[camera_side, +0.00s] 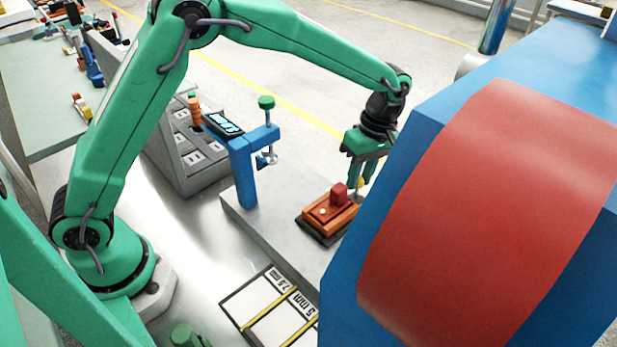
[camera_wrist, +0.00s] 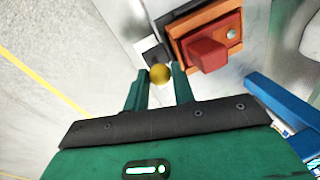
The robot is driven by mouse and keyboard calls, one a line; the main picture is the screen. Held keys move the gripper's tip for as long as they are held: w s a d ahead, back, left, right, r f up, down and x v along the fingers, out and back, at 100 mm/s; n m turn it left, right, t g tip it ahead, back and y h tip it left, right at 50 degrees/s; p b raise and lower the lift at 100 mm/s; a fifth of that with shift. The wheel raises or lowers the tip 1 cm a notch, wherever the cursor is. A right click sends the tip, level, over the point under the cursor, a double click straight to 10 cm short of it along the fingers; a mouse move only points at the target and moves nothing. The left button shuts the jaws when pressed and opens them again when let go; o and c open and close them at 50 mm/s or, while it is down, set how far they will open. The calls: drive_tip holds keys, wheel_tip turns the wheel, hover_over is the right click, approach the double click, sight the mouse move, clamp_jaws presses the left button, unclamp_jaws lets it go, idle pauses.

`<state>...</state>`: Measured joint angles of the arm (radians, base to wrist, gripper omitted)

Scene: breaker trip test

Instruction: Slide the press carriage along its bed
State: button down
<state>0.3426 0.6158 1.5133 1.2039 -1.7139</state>
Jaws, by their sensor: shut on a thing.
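The press carriage appears to be the orange block with a red raised part (camera_side: 328,212) on a dark base, sitting on the grey metal bed (camera_side: 285,235). In the wrist view the orange and red block (camera_wrist: 208,45) is at the upper right. My gripper (camera_side: 360,180) points down just behind it. In the wrist view my gripper (camera_wrist: 161,82) has its two green fingers closed on a round yellow knob (camera_wrist: 160,74), beside the block's near corner. How the knob joins the block is hard to see.
A blue clamp frame (camera_side: 243,168) with a green-topped screw stands at the bed's left end. A grey control panel (camera_side: 190,155) is behind it. A marked card (camera_side: 262,300) lies in front. A large blue and red body (camera_side: 490,200) hides the bed's right side.

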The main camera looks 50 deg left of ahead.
drive_tip(key=d, duration=0.6)
drive_tip(key=shift+d, duration=0.4)
drive_tip(key=shift+w, duration=0.1)
drive_tip(key=c, duration=1.2)
unclamp_jaws()
drive_tip(key=shift+r, duration=0.15)
drive_tip(key=shift+w+d+r, duration=0.1)
drive_tip(key=shift+w+r, duration=0.1)
drive_tip(key=shift+r, duration=1.05)
drive_tip(key=shift+w+d+r, duration=0.1)
drive_tip(key=shift+w+r, duration=0.1)
drive_tip(key=shift+r, duration=1.05)
drive_tip(key=shift+w+d+r, duration=0.1)
drive_tip(key=shift+w+r, duration=0.1)
drive_tip(key=shift+r, duration=1.05)
